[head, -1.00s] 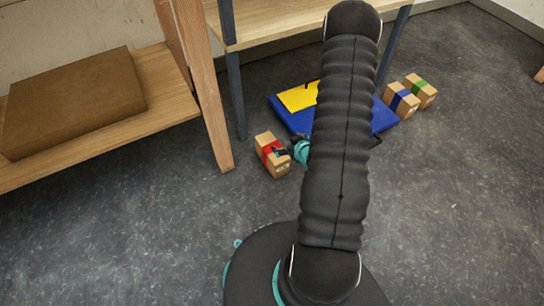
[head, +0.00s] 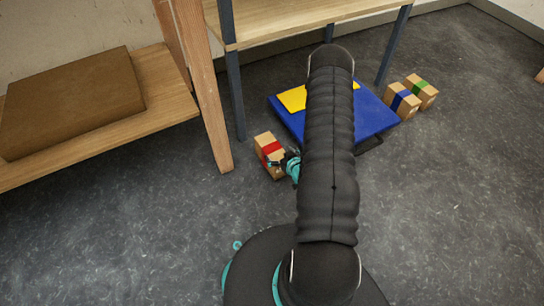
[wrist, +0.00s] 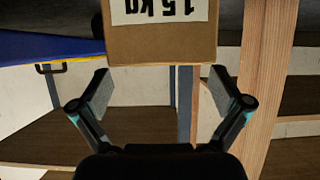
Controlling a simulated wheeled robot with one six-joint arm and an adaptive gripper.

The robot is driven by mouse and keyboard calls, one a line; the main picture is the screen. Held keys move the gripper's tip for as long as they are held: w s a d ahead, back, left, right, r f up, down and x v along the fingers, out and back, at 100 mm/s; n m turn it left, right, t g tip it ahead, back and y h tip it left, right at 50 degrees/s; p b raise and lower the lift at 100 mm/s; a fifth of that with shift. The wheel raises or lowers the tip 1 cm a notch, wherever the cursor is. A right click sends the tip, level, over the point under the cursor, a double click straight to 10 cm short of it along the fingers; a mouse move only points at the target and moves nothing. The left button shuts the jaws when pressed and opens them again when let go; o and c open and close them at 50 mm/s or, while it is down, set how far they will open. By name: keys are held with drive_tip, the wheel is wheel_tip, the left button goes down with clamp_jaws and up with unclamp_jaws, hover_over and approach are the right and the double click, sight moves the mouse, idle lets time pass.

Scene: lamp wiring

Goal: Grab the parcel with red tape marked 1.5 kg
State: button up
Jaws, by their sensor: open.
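The parcel with red tape (head: 268,148) stands on the floor beside the wooden post, left of my arm in the head view. In the wrist view the same parcel (wrist: 160,45) shows a brown face with a white label reading 1.5 kg, upside down in the picture. My gripper (wrist: 160,85) is open, its two fingers apart on either side of the parcel's near edge. The fingers do not appear closed on it. In the head view my gripper (head: 284,162) is at the parcel's right side, partly hidden by the parcel and my arm.
A blue platform (head: 375,118) with a yellow patch lies behind my arm. Parcels with blue tape (head: 401,101) and green tape (head: 421,92) stand to its right. A wooden post (head: 205,95) and shelf legs rise close behind the red-taped parcel. The floor in front is clear.

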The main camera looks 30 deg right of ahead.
sight(272, 148)
drive_tip(key=shift+a+b+x, duration=0.15)
drive_tip(key=shift+x, duration=1.3)
drive_tip(key=shift+a+b+x, duration=0.1)
drive_tip(key=shift+b+x, duration=0.05)
drive_tip(key=shift+x, duration=1.25)
drive_tip(key=c, duration=1.6)
drive_tip(key=shift+w+r, duration=0.15)
drive_tip(key=shift+r, duration=0.05)
drive_tip(key=shift+c, duration=0.7)
